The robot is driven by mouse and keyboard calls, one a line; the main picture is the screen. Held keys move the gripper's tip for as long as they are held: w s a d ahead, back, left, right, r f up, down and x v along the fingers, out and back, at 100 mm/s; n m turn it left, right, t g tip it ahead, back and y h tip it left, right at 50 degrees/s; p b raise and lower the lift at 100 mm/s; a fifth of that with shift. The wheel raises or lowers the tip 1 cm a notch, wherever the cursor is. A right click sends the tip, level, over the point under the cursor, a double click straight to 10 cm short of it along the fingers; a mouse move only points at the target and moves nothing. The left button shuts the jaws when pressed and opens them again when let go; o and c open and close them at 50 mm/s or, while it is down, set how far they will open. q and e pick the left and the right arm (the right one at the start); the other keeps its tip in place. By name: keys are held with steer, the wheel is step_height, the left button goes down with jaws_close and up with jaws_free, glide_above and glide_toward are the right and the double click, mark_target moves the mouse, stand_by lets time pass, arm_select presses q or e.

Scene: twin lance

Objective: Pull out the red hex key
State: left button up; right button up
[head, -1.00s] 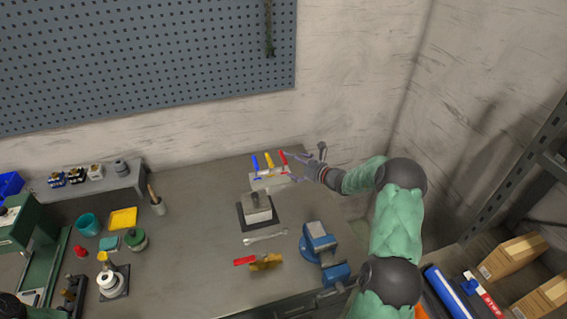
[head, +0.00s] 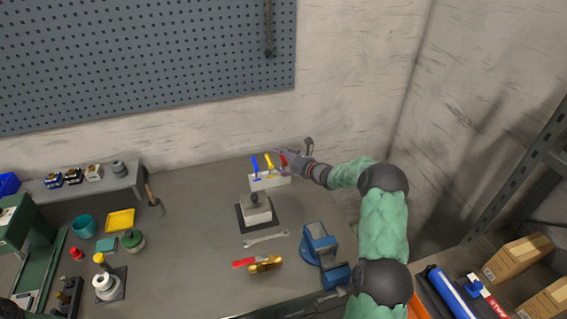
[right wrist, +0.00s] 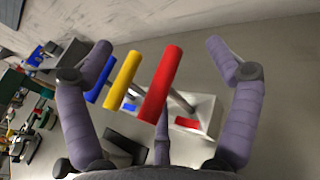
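The red hex key (right wrist: 162,82) stands in a white holder (right wrist: 205,112) beside a yellow hex key (right wrist: 123,80) and a blue one (right wrist: 99,88). In the head view the holder (head: 272,183) is at the back of the bench, with the red key (head: 284,159) at its right end. My right gripper (head: 285,156) is at that end. In the right wrist view its fingers (right wrist: 160,55) are spread wide, with the red and yellow handles between them; neither finger appears to touch the red handle. My left gripper cannot be made out.
A block on a dark plate (head: 243,222) stands in front of the holder. A wrench (head: 265,239), a red-handled tool (head: 244,263) and a blue vise (head: 317,240) are nearer. A pegboard (head: 150,60) hangs on the wall behind.

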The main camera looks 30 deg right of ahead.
jaws_close()
steer(key=shift+r+p, duration=0.3)
steer(key=shift+r, duration=0.45)
stand_by(0.8)
steer(key=shift+r+p, duration=1.45)
steer(key=shift+r, duration=1.5)
